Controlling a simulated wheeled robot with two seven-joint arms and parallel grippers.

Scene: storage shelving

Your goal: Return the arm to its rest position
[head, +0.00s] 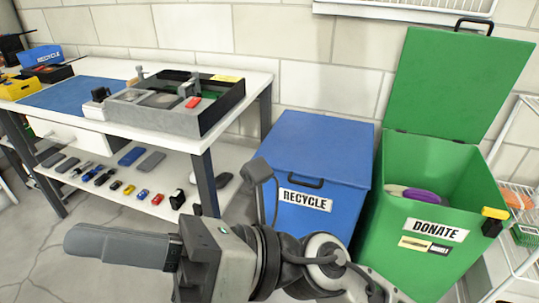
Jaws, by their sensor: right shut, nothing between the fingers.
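My right gripper (82,243) shows at the bottom left, its grey fingers shut and pointing left, with nothing between them. My right arm (335,265) comes in from the bottom right and crosses in front of the blue bin. The gripper appears in front of the floor and the shelf table's lower edge, and I see no contact with anything. My left gripper is not in view.
A closed blue RECYCLE bin (317,150) stands behind my arm. To its right, a green DONATE bin (440,275) has its lid (455,85) raised and a purple item (425,198) inside. A white table (190,133) carries a grey tray; small items line its lower shelf (110,207).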

